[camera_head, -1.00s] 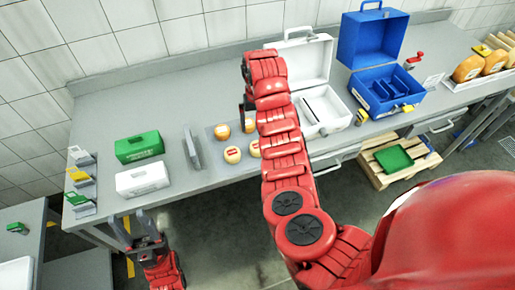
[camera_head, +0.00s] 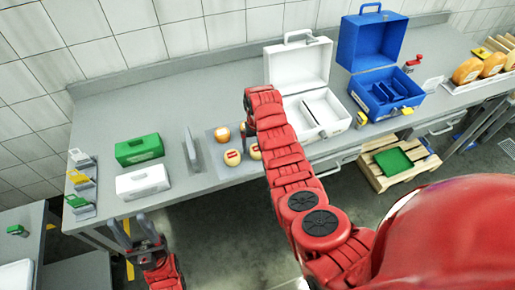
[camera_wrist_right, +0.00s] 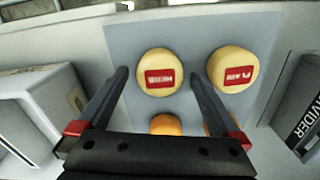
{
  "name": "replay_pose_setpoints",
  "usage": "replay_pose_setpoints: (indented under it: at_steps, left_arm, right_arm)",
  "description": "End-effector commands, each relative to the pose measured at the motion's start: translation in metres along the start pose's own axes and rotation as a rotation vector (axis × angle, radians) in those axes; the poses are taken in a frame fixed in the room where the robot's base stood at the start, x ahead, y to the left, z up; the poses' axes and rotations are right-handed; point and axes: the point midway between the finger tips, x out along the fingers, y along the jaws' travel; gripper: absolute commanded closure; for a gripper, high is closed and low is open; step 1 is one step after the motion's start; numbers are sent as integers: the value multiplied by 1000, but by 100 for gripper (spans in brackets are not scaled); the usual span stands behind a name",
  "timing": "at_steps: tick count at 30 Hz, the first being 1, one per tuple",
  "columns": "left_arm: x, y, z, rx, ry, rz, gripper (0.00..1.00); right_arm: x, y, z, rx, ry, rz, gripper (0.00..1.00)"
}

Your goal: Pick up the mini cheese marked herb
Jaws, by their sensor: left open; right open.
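In the right wrist view the herb cheese (camera_wrist_right: 160,77), a pale yellow round with a red label, lies on a grey mat (camera_wrist_right: 270,30). Its label is upside down in this view. My right gripper (camera_wrist_right: 161,75) is open, its fingers on either side of the herb cheese, not closed on it. The plain cheese (camera_wrist_right: 235,66), similar, lies just right of the right finger. My left gripper (camera_head: 135,232) is open and empty before the table's front edge.
Two orange cheeses lie behind; one shows in the head view (camera_head: 222,133). A grey upright divider (camera_head: 194,150) stands left of the mat, an open white case (camera_head: 328,112) to the right. Green (camera_head: 139,148) and white (camera_head: 143,181) boxes are at left.

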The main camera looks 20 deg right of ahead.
Motion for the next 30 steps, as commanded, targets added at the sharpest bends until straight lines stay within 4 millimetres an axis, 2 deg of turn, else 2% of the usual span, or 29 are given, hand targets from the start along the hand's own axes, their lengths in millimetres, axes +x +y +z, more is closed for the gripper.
replay_pose_setpoints:
  at_steps: [6, 13, 27, 30]
  left_arm:
    - [5, 0, -1, 0, 0, 0, 50]
    - [4, 0, -1, 0, 0, 0, 50]
    - [4, 0, -1, 0, 0, 0, 50]
    - [5, 0, -1, 0, 0, 0, 50]
  right_arm:
    - [11, 0, 1, -1, 0, 2, 0]
    - [12, 0, 0, -1, 1, 2, 0]
    - [12, 0, 0, -1, 2, 1, 85]
    - [11, 0, 0, -1, 2, 1, 87]
